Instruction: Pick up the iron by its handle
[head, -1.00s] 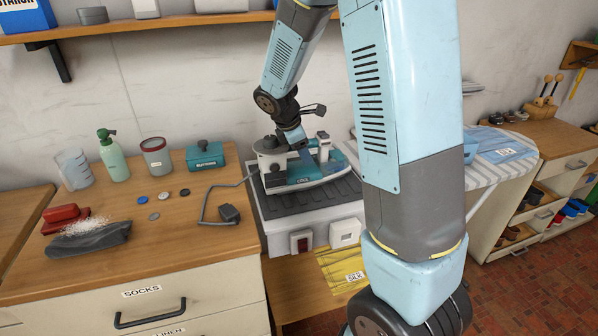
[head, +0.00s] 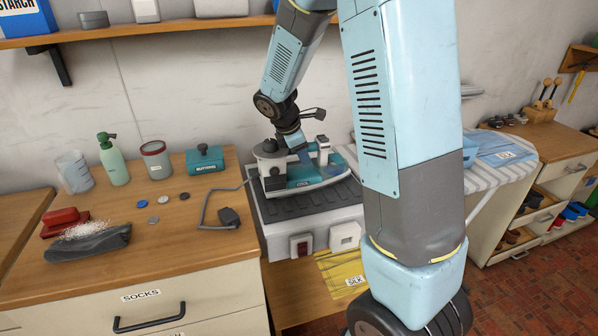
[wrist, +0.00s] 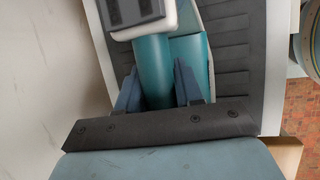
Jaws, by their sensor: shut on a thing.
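The iron (head: 303,178), teal and white with a dark rear part, is over the dark ribbed pad (head: 318,196) of a grey stand. I cannot tell whether its base touches the pad. My gripper (head: 302,152) reaches down to its handle from above. In the wrist view my gripper (wrist: 159,88) has its two blue fingers on either side of the teal handle (wrist: 153,70), shut on it. The fingertips and the contact are partly hidden.
A grey cord with a dark plug (head: 229,216) lies left of the stand. A teal button box (head: 205,160), tin (head: 156,160) and green spray bottle (head: 113,162) stand farther left. The striped ironing board (head: 490,180) is at right. A shelf (head: 180,26) hangs above.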

